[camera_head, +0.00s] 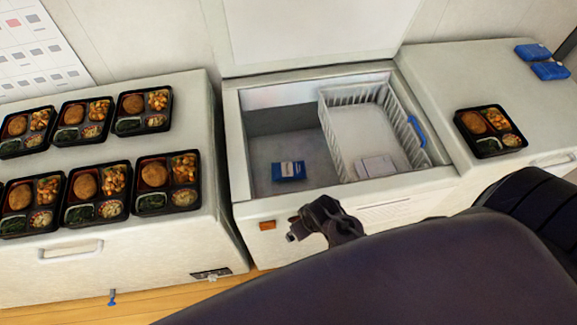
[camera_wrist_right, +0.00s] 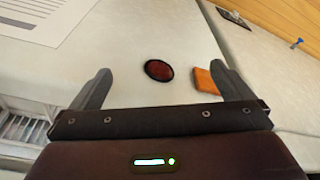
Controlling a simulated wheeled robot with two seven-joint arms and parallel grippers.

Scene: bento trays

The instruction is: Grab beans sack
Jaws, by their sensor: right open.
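A blue packet with a pale label (camera_head: 289,170) lies on the floor of the open chest freezer (camera_head: 240,150), left of the basket. A pale, flat packet (camera_head: 375,167) lies in the white wire basket (camera_head: 410,143). I cannot read either label, so I cannot tell which is the beans sack. My right gripper (camera_head: 299,226) is in front of the freezer's front wall, below the rim and apart from both packets. In the right wrist view my right gripper (camera_wrist_right: 158,72) is open and empty, facing the freezer front. My left gripper is not in view.
Several filled bento trays (camera_head: 88,191) stand on the left white chest. Another bento tray (camera_head: 490,130) and blue packs (camera_head: 550,70) are on the right chest. The freezer's lid (camera_head: 310,30) is raised. An orange switch (camera_wrist_right: 205,81) and dark red disc (camera_wrist_right: 158,70) show on its front.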

